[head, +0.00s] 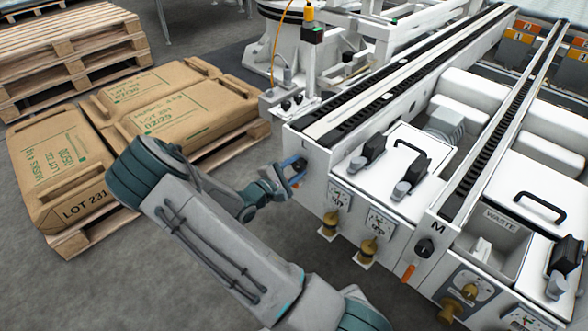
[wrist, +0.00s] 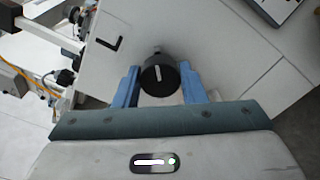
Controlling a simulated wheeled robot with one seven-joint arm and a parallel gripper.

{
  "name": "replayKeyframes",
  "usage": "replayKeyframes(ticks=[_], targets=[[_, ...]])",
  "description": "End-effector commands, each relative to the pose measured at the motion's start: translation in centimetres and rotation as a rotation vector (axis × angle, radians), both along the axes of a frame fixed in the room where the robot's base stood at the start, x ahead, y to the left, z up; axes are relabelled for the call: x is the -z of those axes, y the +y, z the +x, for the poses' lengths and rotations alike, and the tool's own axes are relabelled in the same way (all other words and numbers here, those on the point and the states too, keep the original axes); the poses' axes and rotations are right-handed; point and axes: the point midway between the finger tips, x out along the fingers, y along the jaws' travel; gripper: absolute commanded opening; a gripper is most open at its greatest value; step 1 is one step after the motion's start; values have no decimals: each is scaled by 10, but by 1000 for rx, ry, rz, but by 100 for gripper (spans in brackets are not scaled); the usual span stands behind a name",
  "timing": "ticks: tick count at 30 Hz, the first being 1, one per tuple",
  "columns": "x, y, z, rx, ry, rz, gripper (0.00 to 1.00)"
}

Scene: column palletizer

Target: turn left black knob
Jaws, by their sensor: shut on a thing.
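The left black knob (wrist: 160,76) is round with a short white line on its face, slightly tilted in the wrist view. It sits on a white panel with a black L-shaped mark beside it. My gripper (wrist: 159,68) has one blue finger on each side of the knob and is shut on it. In the head view my gripper (head: 296,170) is at the left end of the white machine's front, and there the knob is mostly hidden by the fingers. A second black knob (head: 424,248), under a letter M, is farther right on the front.
Brass-coloured valves (head: 368,250) and gauges (head: 338,194) stick out from the front, right of my gripper. Brown sacks (head: 180,118) lie on a pallet at left. Grey floor is clear between.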

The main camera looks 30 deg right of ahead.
Motion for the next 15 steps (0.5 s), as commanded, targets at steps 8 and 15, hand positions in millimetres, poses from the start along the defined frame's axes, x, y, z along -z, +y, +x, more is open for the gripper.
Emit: replayKeyframes(ticks=[8,15], targets=[[2,0,-1,1,-114,43,14],[1,0,-1,1,-151,57,14]])
